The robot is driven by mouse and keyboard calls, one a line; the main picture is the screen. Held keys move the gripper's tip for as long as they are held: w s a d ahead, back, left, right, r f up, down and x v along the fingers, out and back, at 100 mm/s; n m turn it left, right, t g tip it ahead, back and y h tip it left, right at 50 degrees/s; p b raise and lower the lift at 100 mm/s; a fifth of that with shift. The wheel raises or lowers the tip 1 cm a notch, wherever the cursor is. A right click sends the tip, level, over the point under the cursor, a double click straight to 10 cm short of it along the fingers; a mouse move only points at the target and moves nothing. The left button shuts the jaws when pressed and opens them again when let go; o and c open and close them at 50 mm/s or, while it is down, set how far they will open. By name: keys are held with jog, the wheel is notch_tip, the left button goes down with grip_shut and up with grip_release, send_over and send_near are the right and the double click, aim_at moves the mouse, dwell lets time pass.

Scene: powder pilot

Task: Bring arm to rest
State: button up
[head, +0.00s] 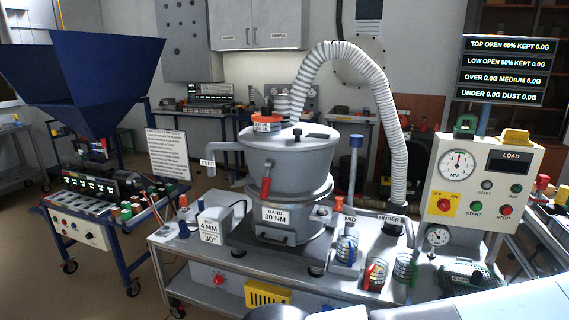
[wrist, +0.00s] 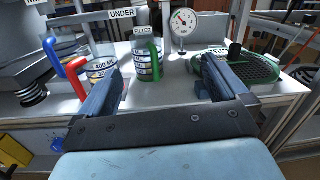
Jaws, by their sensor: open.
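My gripper (wrist: 165,85) shows in the wrist view with its two dark fingers spread wide and nothing between them. It points at the right part of the sifter bench, facing the jars and the dial gauge. In the head view a pale part of my arm (head: 525,302) shows at the lower right corner, and the fingers are out of view there. In the wrist view a jar with a red handle (wrist: 102,67) stands by the left finger, and a jar with a green handle (wrist: 146,62) stands beyond the gap between the fingers.
The grey sifter (head: 288,165) stands mid-bench, with a white ribbed hose (head: 385,95) arching to the right. A control panel (head: 480,185) stands at the right. A green mesh basket (wrist: 245,65) lies beyond the right finger. A blue hopper (head: 85,80) on a cart is at the left.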

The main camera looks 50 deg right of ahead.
jog(key=w+a+r+n+t+y, duration=0.1)
jog(key=w+r+n+t+y, duration=0.5)
jog(key=w, duration=0.6)
jog(key=w+a+r+n+t+y, duration=0.1)
jog(key=w+r+n+t+y, duration=0.5)
jog(key=w, duration=0.6)
jog(key=w+a+r+n+g+y, duration=0.3)
jog(key=w+a+r+n+y, duration=0.3)
jog(key=w+a, duration=0.25)
jog(key=w+a+r+n+g+y, duration=0.2)
jog(key=w+a+r+n+y, duration=0.4)
jog(key=w+n, duration=0.25)
jog(key=w+a+r+n+g, duration=0.2)
jog(key=a+r+n+g, duration=0.25)
jog(key=a, duration=0.75)
jog(key=w+a+r+n+g, duration=0.3)
jog(key=a+n+g, duration=0.25)
jog(key=a, duration=0.55)
jog(key=s+a+r+n+t+h, duration=0.2)
jog(key=s+a+r+n+h, duration=0.4)
jog(key=s+a+r+n, duration=0.3)
jog(key=shift+s+a+r+n, duration=0.2)
jog(key=shift+a+r+n, duration=1.5)
jog(key=shift+a, duration=0.25)
